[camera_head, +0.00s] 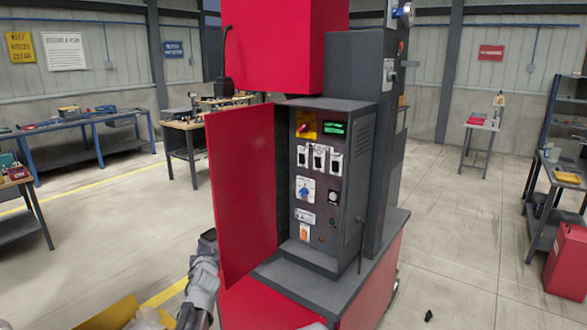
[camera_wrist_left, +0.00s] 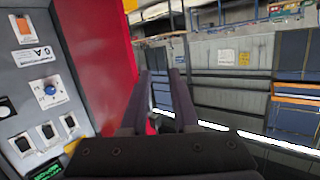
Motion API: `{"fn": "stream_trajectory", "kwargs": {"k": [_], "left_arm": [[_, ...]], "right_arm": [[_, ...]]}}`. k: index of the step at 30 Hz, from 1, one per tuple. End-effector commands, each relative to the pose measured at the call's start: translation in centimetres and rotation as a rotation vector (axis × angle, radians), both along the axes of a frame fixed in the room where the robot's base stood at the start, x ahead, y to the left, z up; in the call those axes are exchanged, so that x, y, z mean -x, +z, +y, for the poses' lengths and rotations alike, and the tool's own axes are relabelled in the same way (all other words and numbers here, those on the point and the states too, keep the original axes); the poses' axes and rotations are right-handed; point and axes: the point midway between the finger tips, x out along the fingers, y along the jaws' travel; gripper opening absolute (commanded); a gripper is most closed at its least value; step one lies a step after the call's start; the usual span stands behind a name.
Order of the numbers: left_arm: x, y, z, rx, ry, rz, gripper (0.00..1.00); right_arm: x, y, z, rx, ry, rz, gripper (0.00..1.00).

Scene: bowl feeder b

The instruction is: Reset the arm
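The grey control cabinet (camera_head: 320,190) stands on a red machine base, its red door (camera_head: 243,190) swung open to the left. Its panel has a red-and-yellow switch, a green display, white switches, a blue knob and an orange switch. My left gripper (camera_head: 207,243) is beside the door's outer left face in the head view, its fingertips not clear there. In the left wrist view the two dark fingers (camera_wrist_left: 161,95) are apart with nothing seen held between them. The panel's blue knob (camera_wrist_left: 50,90) and the red door (camera_wrist_left: 98,60) show to their left. My right gripper is not in view.
A red housing (camera_head: 285,45) and grey column rise behind the cabinet. Workbenches (camera_head: 85,120) stand at the left and back. A shelf and red bin (camera_head: 567,262) stand at right. A small dark item (camera_head: 429,316) at lower right is unclear. Floor right of the machine is largely open.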

Motion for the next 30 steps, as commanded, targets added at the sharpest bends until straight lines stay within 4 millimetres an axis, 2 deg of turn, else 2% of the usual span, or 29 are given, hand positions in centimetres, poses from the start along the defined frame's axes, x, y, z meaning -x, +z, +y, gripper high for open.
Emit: {"fn": "stream_trajectory", "kwargs": {"k": [1, 3, 5, 9, 13, 15, 18, 21, 24, 30], "left_arm": [[2.3, -2.0, -2.1, 0.008, 0.014, 0.093, 0.29], [5.3, -5.0, -4.5, 0.013, 0.028, 0.248, 0.29], [8.2, -7.5, -6.7, 0.016, 0.025, 0.386, 0.29], [15.6, -12.2, -11.8, 0.010, -0.033, 0.694, 0.29], [23.0, -15.1, -16.0, -0.009, -0.131, 0.964, 0.29], [26.6, -16.1, -17.7, -0.022, -0.190, 1.088, 0.29], [31.0, -16.8, -19.6, -0.040, -0.270, 1.233, 0.29], [34.1, -17.0, -20.7, -0.053, -0.332, 1.334, 0.29], [35.9, -17.1, -21.3, -0.062, -0.369, 1.391, 0.29], [36.5, -17.1, -21.5, -0.066, -0.384, 1.417, 0.29]], "right_arm": [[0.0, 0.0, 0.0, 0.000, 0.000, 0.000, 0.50], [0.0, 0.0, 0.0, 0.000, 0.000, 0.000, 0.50], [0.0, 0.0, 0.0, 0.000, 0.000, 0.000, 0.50], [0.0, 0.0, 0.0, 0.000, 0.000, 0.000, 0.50], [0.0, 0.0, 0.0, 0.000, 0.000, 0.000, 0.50], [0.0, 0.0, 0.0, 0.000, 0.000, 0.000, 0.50], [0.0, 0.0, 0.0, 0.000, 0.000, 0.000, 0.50], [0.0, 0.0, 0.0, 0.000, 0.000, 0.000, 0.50], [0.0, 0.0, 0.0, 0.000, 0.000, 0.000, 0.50], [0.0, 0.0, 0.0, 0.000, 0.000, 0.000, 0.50]]}}
